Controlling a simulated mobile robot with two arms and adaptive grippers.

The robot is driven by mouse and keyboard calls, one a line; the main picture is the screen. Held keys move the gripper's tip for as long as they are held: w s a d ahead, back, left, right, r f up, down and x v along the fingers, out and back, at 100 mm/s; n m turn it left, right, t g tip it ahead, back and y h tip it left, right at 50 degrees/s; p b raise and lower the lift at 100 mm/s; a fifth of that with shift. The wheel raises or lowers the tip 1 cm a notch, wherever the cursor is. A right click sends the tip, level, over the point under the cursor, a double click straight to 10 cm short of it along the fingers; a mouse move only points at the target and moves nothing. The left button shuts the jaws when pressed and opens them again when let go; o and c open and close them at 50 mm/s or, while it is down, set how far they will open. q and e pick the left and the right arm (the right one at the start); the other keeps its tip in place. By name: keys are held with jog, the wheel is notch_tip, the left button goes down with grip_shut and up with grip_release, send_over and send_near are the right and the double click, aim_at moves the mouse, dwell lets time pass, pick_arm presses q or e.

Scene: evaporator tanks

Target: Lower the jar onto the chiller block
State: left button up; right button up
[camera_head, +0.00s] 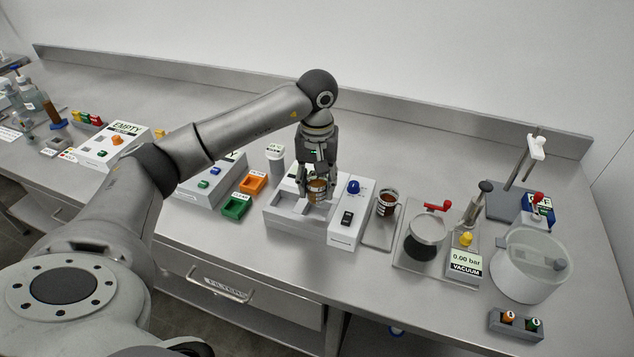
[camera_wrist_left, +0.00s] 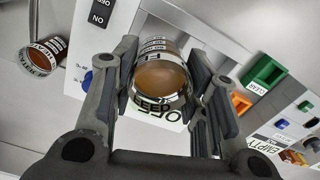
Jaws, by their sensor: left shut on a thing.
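My left gripper (camera_head: 318,190) is shut on a small glass jar (camera_head: 318,184) of amber-brown liquid with a white label. In the left wrist view the jar (camera_wrist_left: 160,78) sits between the two fingers of the gripper (camera_wrist_left: 165,95). The jar is above the grey recessed part of a white unit (camera_head: 341,232) with a blue knob and a black switch. This unit appears to be the chiller block; I cannot read its full label. The fingers hide part of the recess, and I cannot tell whether the jar's base touches it. My right gripper is not in view.
A glass cup of dark liquid (camera_head: 387,203) stands right of the unit, before a vacuum station (camera_head: 465,268) and a clear round vessel (camera_head: 530,266).

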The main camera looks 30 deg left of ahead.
pick_arm(q)
jog(key=shift+f+b, duration=0.4)
jog(key=shift+f, duration=0.1)
jog(key=shift+f+b, duration=1.5)
jog(key=shift+f, duration=0.2)
jog(key=shift+f+b, duration=0.8)
jog(key=shift+f, duration=0.15)
jog(key=o, duration=1.2)
